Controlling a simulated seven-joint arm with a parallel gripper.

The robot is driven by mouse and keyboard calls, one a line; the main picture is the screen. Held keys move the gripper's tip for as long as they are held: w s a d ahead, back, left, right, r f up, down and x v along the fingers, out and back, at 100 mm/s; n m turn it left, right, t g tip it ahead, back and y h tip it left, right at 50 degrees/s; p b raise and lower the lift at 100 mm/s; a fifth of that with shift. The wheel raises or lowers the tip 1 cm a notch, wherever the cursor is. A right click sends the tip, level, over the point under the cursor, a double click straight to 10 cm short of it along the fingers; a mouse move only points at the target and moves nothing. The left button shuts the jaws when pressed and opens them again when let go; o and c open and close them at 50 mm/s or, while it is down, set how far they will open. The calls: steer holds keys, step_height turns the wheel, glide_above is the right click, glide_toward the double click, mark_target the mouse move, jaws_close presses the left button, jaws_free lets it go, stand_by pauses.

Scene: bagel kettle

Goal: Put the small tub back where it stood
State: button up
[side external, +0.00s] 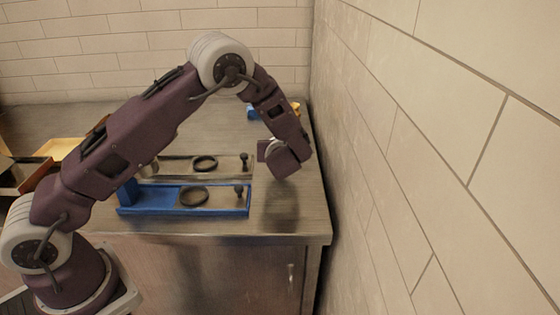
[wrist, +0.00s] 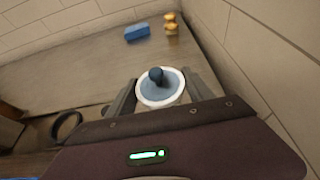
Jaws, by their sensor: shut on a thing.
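The small tub (wrist: 153,92) shows in the wrist view as a round thing with a white rim, a grey-blue top and a dark knob in its middle. It sits between the two fingers of my gripper (wrist: 162,92), which is shut on it. In the side external view my gripper hangs over the right part of the counter, to the right of the two trays.
A blue tray (side external: 160,209) and a grey tray behind it each hold a dark ring and a knobbed piece. A blue block (wrist: 137,32) and a yellow piece (wrist: 171,24) stand at the back. A tiled wall (side external: 400,150) closes off the right side.

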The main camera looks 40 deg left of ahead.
step_height(320, 180, down, 4)
steer(key=shift+f, duration=0.15)
steer(key=shift+f, duration=0.15)
steer(key=o, duration=1.4)
